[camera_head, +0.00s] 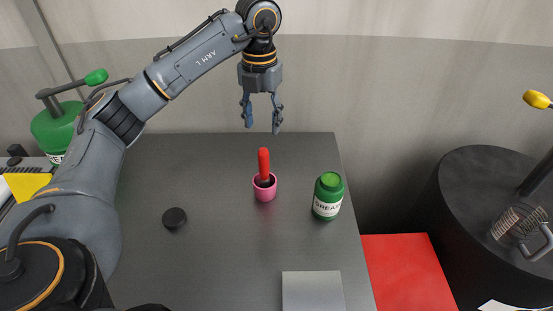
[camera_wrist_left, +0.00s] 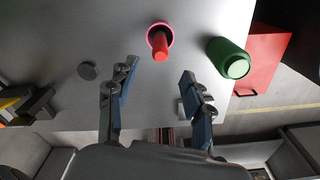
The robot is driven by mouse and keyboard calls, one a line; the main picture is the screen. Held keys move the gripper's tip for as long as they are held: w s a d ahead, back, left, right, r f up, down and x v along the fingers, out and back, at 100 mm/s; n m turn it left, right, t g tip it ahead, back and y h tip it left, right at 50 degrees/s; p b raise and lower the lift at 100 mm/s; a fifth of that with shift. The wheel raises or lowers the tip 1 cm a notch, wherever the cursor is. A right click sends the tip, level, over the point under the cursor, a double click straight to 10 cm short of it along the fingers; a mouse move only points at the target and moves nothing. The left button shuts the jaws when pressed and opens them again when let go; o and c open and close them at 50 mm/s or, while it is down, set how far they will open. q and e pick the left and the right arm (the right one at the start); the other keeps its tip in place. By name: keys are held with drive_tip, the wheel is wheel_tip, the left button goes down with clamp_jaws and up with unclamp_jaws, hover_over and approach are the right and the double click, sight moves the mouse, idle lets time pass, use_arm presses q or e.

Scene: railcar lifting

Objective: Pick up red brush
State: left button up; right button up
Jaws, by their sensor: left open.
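The red brush (camera_head: 263,162) stands upright in a small pink cup (camera_head: 265,191) on the dark grey table (camera_head: 225,255); only its red handle shows, and its lower end is hidden in the cup. The brush also shows in the left wrist view (camera_wrist_left: 160,47), at the top between the fingers, in the pink cup (camera_wrist_left: 153,28). My left gripper (camera_head: 262,126) is open and empty, pointing down above and behind the brush, apart from it. Its two blue-padded fingers show in the left wrist view (camera_wrist_left: 160,88). My right gripper is not in view.
A green grease jar (camera_head: 328,195) stands right of the cup. A black round cap (camera_head: 174,218) lies to the left. A grey plate (camera_head: 313,291) is at the front. A red surface (camera_head: 405,270) and a black drum (camera_head: 490,190) are to the right. Table around the cup is clear.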

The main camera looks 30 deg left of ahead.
sight(262, 149)
use_arm(q)
drive_tip(key=f, duration=0.4)
drive_tip(key=shift+s+d+f+b, duration=0.1)
drive_tip(key=shift+s+f+b, duration=0.2)
drive_tip(key=shift+s+b, duration=0.1)
drive_tip(key=f, duration=0.3)
drive_tip(key=shift+w+f+p, duration=0.1)
drive_tip(key=shift+w+p, duration=0.1)
drive_tip(key=shift+p, duration=0.1)
drive_tip(key=shift+f, duration=0.4)
wheel_tip(262, 149, down, 4)
drive_tip(key=shift+s+r+p, duration=0.1)
drive_tip(key=shift+r+p, duration=0.05)
drive_tip(key=shift+p, duration=0.8)
drive_tip(key=shift+f, duration=0.55)
clamp_jaws()
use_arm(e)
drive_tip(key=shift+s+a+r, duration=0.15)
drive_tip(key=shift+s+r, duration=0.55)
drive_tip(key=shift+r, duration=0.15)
